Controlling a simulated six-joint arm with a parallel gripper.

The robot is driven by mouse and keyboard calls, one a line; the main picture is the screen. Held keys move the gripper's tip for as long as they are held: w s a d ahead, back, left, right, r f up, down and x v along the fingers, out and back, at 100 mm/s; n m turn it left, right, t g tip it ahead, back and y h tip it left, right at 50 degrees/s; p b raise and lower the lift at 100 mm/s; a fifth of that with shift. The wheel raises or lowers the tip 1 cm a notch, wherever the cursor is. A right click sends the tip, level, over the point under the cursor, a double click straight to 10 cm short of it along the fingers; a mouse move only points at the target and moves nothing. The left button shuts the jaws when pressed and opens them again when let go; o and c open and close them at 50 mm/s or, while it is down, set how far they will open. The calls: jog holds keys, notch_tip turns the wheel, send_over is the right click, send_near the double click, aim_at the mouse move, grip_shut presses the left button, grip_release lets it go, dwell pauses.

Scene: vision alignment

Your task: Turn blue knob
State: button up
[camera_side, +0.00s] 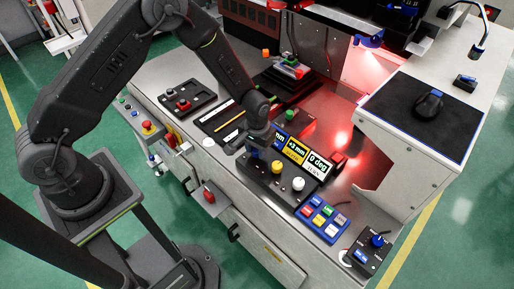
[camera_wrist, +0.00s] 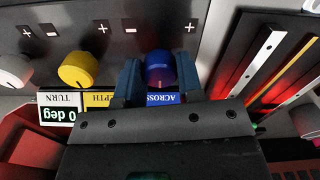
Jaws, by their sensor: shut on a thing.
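The blue knob (camera_wrist: 160,68) shows in the wrist view on a dark control panel (camera_wrist: 215,12), beside a blue label reading ACROSS. My gripper (camera_wrist: 160,76) has one finger on each side of the knob and is shut on it. In the side view my gripper (camera_side: 256,152) points down at the left end of the panel (camera_side: 262,178). The blue knob is mostly hidden there by the gripper.
A yellow knob (camera_side: 277,167) and a white knob (camera_side: 299,184) stand on the same panel, to the right. A button pad (camera_side: 322,216) and a small box with another blue knob (camera_side: 377,241) lie farther right. A slotted fixture (camera_side: 228,120) lies behind left.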

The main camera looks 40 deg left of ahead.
dwell(0.5)
jog(key=o, duration=0.9)
notch_tip(320, 180, up, 14)
jog(key=shift+f, duration=0.1)
